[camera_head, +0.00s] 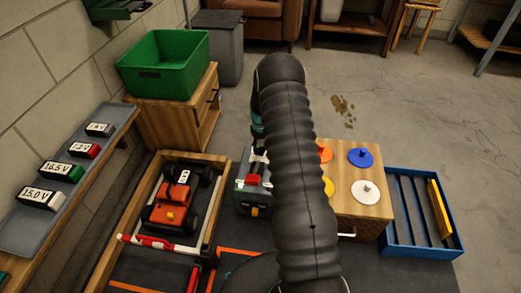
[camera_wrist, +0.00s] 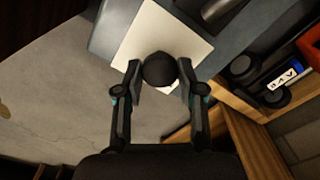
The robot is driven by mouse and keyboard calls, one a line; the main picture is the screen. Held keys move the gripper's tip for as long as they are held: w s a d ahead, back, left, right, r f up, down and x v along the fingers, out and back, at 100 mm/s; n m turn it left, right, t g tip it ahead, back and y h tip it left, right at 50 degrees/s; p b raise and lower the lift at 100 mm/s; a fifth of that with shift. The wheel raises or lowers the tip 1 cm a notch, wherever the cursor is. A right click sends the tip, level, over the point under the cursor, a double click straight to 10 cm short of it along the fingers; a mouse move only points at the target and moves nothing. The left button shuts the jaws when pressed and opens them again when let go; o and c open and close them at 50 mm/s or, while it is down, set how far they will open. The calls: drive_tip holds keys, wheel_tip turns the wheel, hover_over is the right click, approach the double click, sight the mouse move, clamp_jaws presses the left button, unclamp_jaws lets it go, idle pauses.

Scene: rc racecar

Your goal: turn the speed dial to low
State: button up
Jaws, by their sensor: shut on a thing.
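In the wrist view a round black knob, the speed dial (camera_wrist: 160,69), stands on a white square plate (camera_wrist: 150,28) on a grey box (camera_wrist: 225,25). My gripper (camera_wrist: 160,84) has one finger on each side of the knob and is shut on it. No dial markings or pointer can be made out, so its setting cannot be told. In the head view the grey box (camera_head: 247,205) with a red button stands right of the car crate, partly behind my arm. The dial and my fingertips are hidden there.
An orange toy car (camera_head: 172,208) sits in a wooden crate (camera_head: 222,172) just left of the box. A wooden stand (camera_head: 372,142) with coloured discs and a blue slotted tray (camera_head: 445,252) are on the right. A green bin (camera_head: 163,62) and a shelf with labelled batteries (camera_head: 98,150) are left.

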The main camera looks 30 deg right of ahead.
sight(261, 149)
drive_tip(key=shift+n, duration=0.9)
drive_tip(key=o, duration=1.1)
drive_tip(key=shift+o, duration=0.2)
drive_tip(key=shift+r, duration=0.15)
wheel_tip(261, 149, up, 12)
